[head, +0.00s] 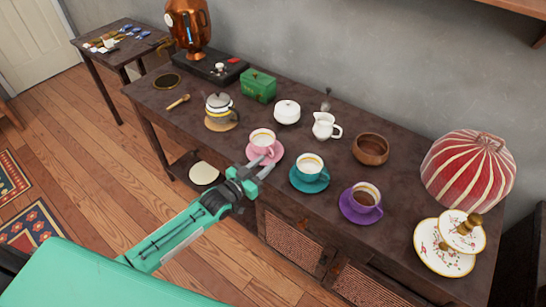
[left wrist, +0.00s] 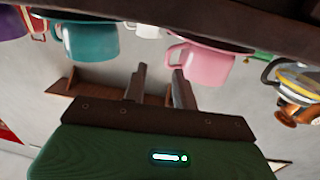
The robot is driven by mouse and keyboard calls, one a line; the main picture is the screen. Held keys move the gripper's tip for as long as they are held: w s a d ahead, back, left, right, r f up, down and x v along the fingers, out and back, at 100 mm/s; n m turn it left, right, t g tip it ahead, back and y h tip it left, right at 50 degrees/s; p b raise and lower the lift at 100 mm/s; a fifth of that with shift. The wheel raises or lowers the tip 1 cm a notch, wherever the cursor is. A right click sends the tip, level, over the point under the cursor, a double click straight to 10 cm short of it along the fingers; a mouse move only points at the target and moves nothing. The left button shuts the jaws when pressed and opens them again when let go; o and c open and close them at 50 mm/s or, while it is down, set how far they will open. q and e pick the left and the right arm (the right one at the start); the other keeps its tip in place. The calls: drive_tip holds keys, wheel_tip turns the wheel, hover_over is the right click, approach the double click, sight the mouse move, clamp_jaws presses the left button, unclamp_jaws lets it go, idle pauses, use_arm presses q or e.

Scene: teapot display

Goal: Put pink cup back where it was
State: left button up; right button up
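The pink cup (head: 262,139) appears upright on the pink saucer (head: 278,155), in the row of cups on the dark cabinet. My left gripper (head: 262,166) is at the front edge of the cabinet, just in front of the pink cup and saucer. Its two fingers are apart with nothing between them. In the left wrist view, the pink cup (left wrist: 205,65) shows with its handle just beyond one fingertip of my left gripper (left wrist: 160,70); I cannot tell whether they touch. My right gripper is not in view.
A teal cup (head: 311,164) and a purple cup (head: 365,196) on saucers stand to the right. A glass teapot (head: 219,108) stands to the left. Behind are a white sugar bowl (head: 287,112), a white creamer (head: 325,126) and a wooden bowl (head: 370,149).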

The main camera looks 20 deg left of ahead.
use_arm(q)
drive_tip(key=v, duration=0.4)
drive_tip(key=shift+s+a, duration=0.1)
drive_tip(key=shift+s, duration=0.15)
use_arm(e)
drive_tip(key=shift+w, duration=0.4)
